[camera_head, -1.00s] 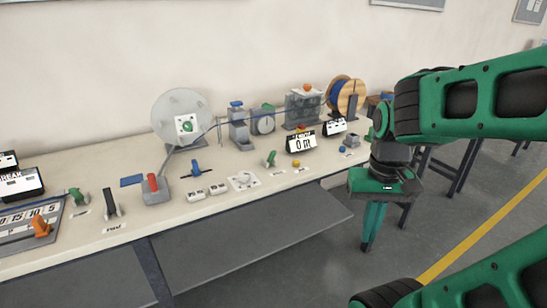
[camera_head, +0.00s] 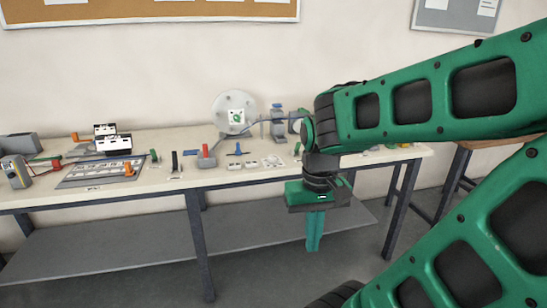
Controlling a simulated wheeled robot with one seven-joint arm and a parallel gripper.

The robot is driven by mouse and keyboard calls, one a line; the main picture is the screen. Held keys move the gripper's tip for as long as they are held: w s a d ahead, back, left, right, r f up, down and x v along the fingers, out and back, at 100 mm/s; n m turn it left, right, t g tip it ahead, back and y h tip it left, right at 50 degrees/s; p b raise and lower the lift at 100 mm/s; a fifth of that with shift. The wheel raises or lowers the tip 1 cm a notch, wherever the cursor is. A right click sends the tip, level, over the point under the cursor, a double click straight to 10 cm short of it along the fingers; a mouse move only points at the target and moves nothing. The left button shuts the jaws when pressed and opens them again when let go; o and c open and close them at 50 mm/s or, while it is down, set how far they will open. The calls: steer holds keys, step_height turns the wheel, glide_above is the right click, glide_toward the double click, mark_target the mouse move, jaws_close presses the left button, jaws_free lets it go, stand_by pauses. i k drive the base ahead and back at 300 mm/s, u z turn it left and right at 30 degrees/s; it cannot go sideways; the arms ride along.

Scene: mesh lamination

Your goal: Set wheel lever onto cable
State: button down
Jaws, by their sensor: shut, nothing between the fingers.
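My gripper (camera_head: 313,247) hangs pointing down in front of the bench's front edge, below the tabletop level in the picture. Its green fingers are together and hold nothing. A clear disc (camera_head: 233,101) with a green knob in a white square stands at the back of the bench. In front of it is a red-handled lever (camera_head: 206,151) on a grey base, and right of that a blue lever (camera_head: 238,149). I cannot tell which one is the wheel lever. A thin cable line (camera_head: 255,122) runs right from the disc area; its far end is hidden behind my arm.
The bench top (camera_head: 140,196) carries a black-handled lever (camera_head: 174,162), a number board (camera_head: 98,172) with an orange handle, and a grey-blue device (camera_head: 278,122). A lower shelf (camera_head: 120,238) runs beneath. My arm covers the bench's right part. Another table (camera_head: 490,145) stands at right.

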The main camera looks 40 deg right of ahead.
mark_target(299, 145)
steer(key=u, duration=0.55)
steer(key=k, duration=0.7)
steer(key=u, duration=0.45)
steer(key=i, duration=1.5)
steer(key=z, duration=1.3)
steer(key=i, duration=1.05)
steer(key=z, duration=0.75)
